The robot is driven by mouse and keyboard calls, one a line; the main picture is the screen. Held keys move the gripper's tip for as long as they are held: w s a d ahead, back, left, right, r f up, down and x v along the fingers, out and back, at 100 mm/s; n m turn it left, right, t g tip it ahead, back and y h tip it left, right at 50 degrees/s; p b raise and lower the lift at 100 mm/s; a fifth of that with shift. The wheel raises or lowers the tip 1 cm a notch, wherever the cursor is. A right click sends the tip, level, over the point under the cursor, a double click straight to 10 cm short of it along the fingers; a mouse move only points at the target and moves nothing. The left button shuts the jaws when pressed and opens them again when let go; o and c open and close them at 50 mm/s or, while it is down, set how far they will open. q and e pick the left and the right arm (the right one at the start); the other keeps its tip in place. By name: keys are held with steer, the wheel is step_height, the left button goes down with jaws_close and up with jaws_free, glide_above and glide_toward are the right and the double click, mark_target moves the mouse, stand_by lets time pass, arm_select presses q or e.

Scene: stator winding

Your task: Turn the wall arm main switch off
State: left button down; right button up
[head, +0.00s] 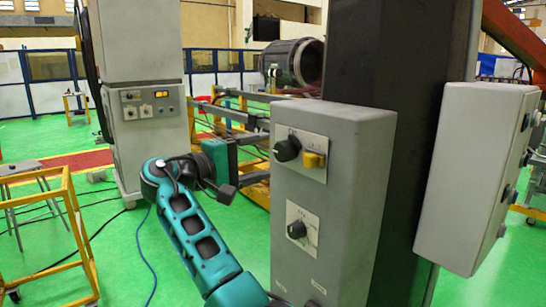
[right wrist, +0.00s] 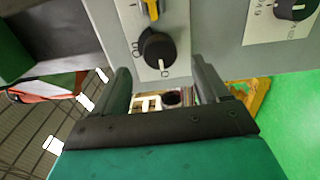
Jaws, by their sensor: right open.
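A grey control box (head: 335,170) is fixed to a dark column. Its upper plate carries a round black knob (head: 287,150) and a yellow knob (head: 314,160); a lower plate carries another black knob (head: 297,229). I cannot read which is labelled main switch. My right gripper (head: 248,160) is open and empty, left of the box, its fingers pointing towards the upper black knob. In the right wrist view, that black knob (right wrist: 157,48) lies just beyond and between the open fingertips (right wrist: 161,78), apart from them, beside the yellow knob (right wrist: 152,8). My left gripper is not in view.
A second grey box (head: 470,180) hangs right of the dark column (head: 400,70). A grey cabinet (head: 145,120) with lit buttons stands behind my arm. A yellow frame (head: 75,230) is at the lower left. Cables lie on the green floor.

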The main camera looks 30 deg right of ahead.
steer(key=a, duration=0.8)
steer(key=shift+s+b, duration=0.35)
steer(key=shift+b, duration=0.05)
